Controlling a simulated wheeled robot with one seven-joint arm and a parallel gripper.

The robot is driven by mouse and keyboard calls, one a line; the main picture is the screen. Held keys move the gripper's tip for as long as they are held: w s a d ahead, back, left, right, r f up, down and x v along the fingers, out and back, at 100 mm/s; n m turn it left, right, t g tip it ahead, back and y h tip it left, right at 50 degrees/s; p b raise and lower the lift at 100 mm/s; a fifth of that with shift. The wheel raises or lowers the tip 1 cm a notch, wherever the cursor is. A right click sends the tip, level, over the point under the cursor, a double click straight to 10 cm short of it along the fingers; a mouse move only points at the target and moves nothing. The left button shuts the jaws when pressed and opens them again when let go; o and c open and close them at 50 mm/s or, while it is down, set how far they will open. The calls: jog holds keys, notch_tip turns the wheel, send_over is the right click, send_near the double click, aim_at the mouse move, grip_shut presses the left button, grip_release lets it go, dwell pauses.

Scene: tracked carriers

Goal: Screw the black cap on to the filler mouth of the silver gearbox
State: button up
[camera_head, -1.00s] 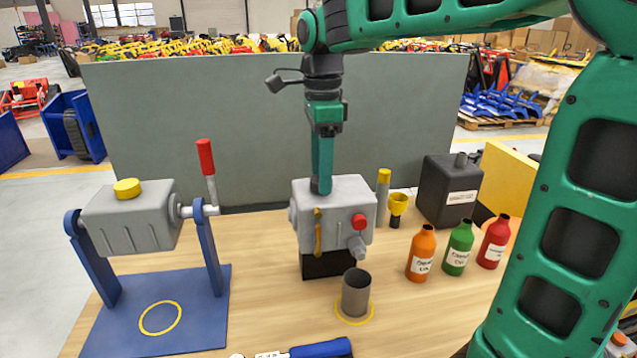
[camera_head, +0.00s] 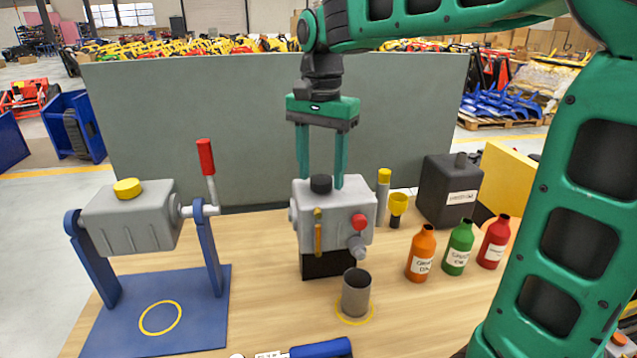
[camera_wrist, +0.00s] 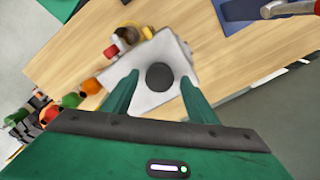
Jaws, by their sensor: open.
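The silver gearbox (camera_head: 337,215) stands on a black block in the middle of the table, and it also shows in the wrist view (camera_wrist: 150,93). The black cap (camera_head: 321,184) sits upright on its top face, where the filler mouth itself is hidden beneath it. The cap also shows in the wrist view (camera_wrist: 159,76). From these frames I cannot tell how tightly it is seated. My gripper (camera_head: 322,181) is open and points down, with one finger on each side of the cap. The fingers are apart from the cap, and nothing is held.
A second grey gearbox with a yellow cap (camera_head: 127,189) hangs in a blue stand at left. A metal cup (camera_head: 356,294) stands in front. Orange (camera_head: 421,255), green (camera_head: 458,248) and red bottles (camera_head: 493,243) and a black canister (camera_head: 447,191) stand at right.

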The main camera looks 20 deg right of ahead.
jog(key=n, duration=0.9)
jog(key=shift+n, duration=0.3)
jog(key=c, duration=1)
jog(key=shift+o, duration=0.2)
jog(key=m, duration=0.6)
jog(key=shift+m, duration=0.4)
jog(key=m, duration=0.3)
